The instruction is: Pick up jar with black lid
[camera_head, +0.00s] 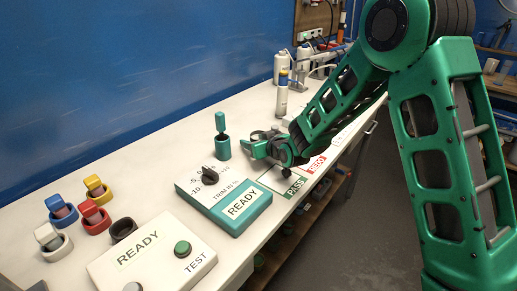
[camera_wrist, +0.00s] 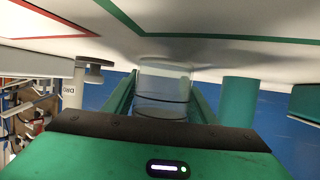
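In the wrist view a clear, glassy jar (camera_wrist: 163,88) with a dark band shows between the two green fingers of my gripper (camera_wrist: 161,100). The fingers lie close along both its sides. I cannot tell if they press on it. A black lid is not clearly visible there. In the head view my gripper (camera_head: 268,146) is low over the white bench, beyond the teal trim box. The jar cannot be made out there; a small dark round thing (camera_head: 286,172) shows just below the gripper.
A teal cylinder (camera_head: 222,148) stands just left of my gripper. The trim box (camera_head: 238,210) with a black knob is nearer. The test box (camera_head: 150,255) and several coloured rings lie at the front left. Bottles (camera_head: 282,93) stand farther back.

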